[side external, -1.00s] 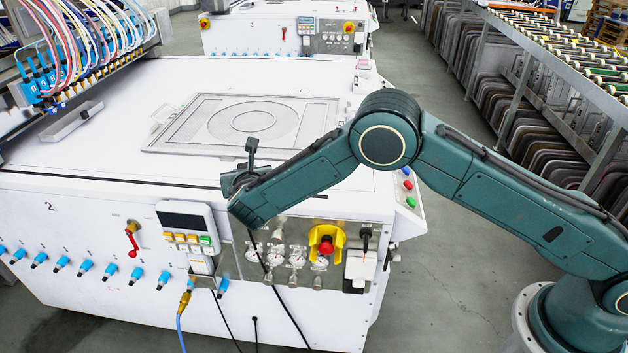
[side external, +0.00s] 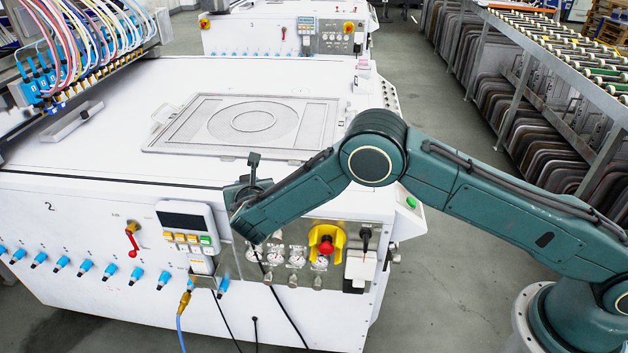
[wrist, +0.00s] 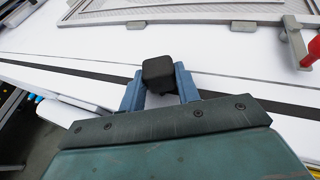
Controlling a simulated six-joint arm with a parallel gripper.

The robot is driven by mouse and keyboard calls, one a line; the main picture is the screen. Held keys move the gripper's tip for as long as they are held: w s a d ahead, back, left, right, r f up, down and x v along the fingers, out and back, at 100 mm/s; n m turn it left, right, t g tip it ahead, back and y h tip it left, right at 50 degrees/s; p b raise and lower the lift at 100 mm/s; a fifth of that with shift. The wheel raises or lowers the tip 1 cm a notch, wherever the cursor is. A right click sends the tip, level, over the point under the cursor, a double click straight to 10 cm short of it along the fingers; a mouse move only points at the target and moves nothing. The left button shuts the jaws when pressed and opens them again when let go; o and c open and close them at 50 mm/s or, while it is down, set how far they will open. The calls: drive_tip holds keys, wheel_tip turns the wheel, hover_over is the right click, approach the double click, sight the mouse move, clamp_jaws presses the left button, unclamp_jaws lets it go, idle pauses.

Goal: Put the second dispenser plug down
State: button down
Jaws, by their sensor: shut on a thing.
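The dispenser plug shows in the wrist view as a black, block-shaped cap (wrist: 160,72) between my gripper's two blue fingers (wrist: 160,92). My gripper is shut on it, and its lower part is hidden. Behind it lie the white machine top and a dark seam. In the side view my gripper (side external: 243,190) is at the front edge of the machine top, above the control panel. Its fingers are mostly hidden there by my wrist. A dark upright piece (side external: 253,160) sticks up there; I cannot tell whether it is the plug.
A grey frame with a ring (side external: 245,125) lies on the white machine top (side external: 95,150). Blue nozzles line the front, beside a display box (side external: 185,222) and a red emergency button (side external: 326,246). A hose rack (side external: 70,50) stands at left. The front left top is clear.

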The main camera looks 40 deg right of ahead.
drive_tip(key=shift+f, duration=0.1)
drive_tip(key=c, duration=1)
unclamp_jaws()
drive_tip(key=shift+r, duration=0.6)
drive_tip(key=v, duration=1.2)
